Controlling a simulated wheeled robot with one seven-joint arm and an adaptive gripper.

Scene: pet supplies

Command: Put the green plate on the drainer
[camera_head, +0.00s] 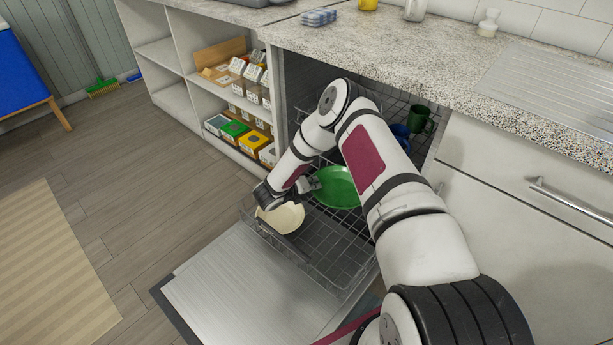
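The green plate (338,188) is in the lower part of the open dishwasher, at the rack, partly hidden on its right by my arm. My gripper (313,184) is at the plate's left edge; the fingers are small here, and I cannot tell whether they are closed on the rim. The drainer (560,92) is the ridged metal surface set in the speckled counter at the upper right, and its visible part is bare.
A cream bowl (284,218) sits in the pulled-out wire rack (335,250), just below my gripper. The dishwasher door (235,290) lies open. Green (419,118) and blue mugs are in the upper rack. A white bottle (488,23) stands on the counter (440,60).

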